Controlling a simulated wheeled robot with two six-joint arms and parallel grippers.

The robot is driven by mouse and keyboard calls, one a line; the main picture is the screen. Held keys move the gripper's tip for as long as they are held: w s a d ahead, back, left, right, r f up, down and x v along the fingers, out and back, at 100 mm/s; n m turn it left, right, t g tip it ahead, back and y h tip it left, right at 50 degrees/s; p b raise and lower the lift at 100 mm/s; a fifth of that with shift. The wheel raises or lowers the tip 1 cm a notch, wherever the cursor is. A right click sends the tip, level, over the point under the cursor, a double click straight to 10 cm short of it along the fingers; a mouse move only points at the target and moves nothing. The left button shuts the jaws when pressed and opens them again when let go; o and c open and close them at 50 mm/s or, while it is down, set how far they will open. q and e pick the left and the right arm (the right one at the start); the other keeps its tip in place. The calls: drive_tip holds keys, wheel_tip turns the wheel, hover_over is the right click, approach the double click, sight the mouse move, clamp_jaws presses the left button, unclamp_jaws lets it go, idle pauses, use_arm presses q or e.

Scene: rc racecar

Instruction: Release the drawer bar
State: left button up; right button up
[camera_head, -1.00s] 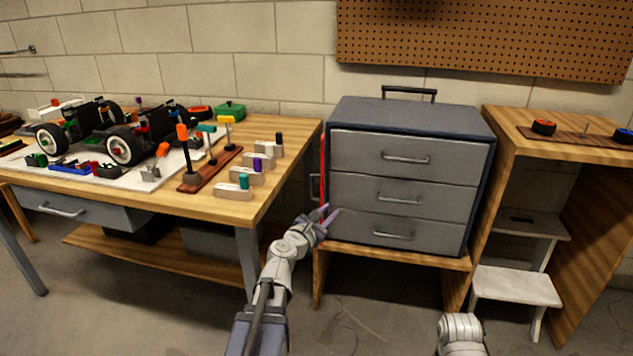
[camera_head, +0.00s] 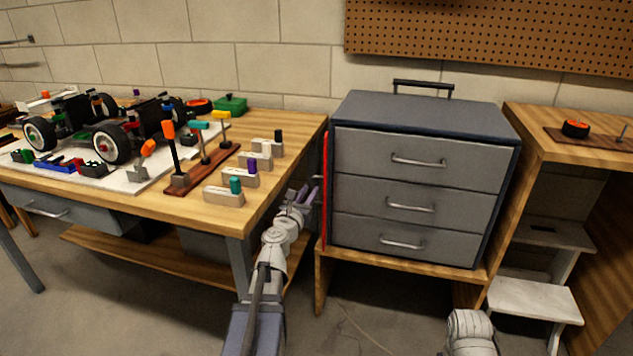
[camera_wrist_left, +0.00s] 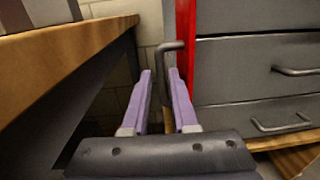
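The drawer bar is a red upright strip (camera_head: 325,190) along the left front edge of the grey drawer cabinet (camera_head: 425,116). It shows bright red in the left wrist view (camera_wrist_left: 186,45). A dark bent handle (camera_wrist_left: 172,46) sticks out to the left from beside it. My left gripper (camera_head: 301,192) is left of the bar, between cabinet and workbench. In the left wrist view its purple fingers (camera_wrist_left: 160,76) are apart, and the handle's upright part lies in the gap between them in the picture. Contact is not visible. My right gripper is out of view; only a piece of that arm shows.
The wooden workbench (camera_head: 262,205) with a car chassis (camera_head: 110,125) and several tool blocks stands close on the left. The cabinet's three drawers are shut. A wooden desk (camera_head: 570,140) and a step stool (camera_head: 535,298) stand on the right.

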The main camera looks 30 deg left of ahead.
use_arm(q)
drive_tip(key=w, duration=0.3)
drive_tip(key=w+a, duration=0.1)
drive_tip(key=w, duration=0.2)
drive_tip(key=shift+w+a, duration=0.15)
drive_tip(key=shift+w, duration=0.2)
clamp_jaws()
